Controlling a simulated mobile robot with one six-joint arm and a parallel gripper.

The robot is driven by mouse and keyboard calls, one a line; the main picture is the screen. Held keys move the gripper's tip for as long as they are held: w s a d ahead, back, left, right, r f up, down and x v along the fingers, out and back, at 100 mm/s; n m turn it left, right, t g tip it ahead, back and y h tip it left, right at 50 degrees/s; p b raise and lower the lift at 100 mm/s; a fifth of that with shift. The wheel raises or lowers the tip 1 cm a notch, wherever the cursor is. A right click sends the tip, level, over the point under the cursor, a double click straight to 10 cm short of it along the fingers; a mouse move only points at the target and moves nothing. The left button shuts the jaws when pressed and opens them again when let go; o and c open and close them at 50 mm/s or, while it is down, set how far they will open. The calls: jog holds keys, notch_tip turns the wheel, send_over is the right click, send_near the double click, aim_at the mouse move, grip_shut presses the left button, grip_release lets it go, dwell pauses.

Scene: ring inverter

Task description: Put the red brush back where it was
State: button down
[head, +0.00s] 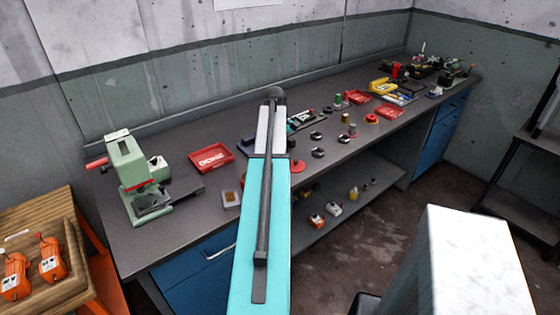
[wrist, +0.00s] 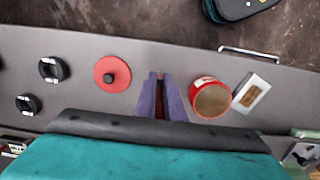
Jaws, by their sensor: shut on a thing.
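In the wrist view my gripper (wrist: 160,78) points down over the grey bench, its two purple-grey fingers close together. A narrow dark red thing, which I take to be the red brush (wrist: 160,104), shows between them; the fingers hide most of it. I cannot tell its full shape or whether it touches the bench. A red round can (wrist: 211,98) with a tan inside is just right of the fingers. A red disc with a dark knob (wrist: 112,72) is to their left.
The bench (head: 170,225) carries a green press (head: 128,165), a red tray (head: 212,158) and several small parts towards the far end. A small pale box (wrist: 251,93) lies right of the can. Two black rings (wrist: 52,70) (wrist: 28,104) lie left of the disc.

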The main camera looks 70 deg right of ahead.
jog(key=shift+a+f, duration=0.3)
jog(key=shift+f, duration=0.6)
jog(key=c, duration=1.9)
grip_release()
jog(key=shift+o, duration=0.2)
jog(key=shift+r, duration=0.1)
jog(key=shift+w+d+r, duration=0.1)
jog(key=shift+d+r, duration=0.2)
jog(key=shift+r, duration=0.35)
jog(key=r, duration=0.3)
jog(key=r+b, duration=0.1)
jog(key=r, duration=0.3)
jog(key=w+d+r+b, duration=0.1)
jog(key=r, duration=0.2)
jog(key=shift+r, duration=0.9)
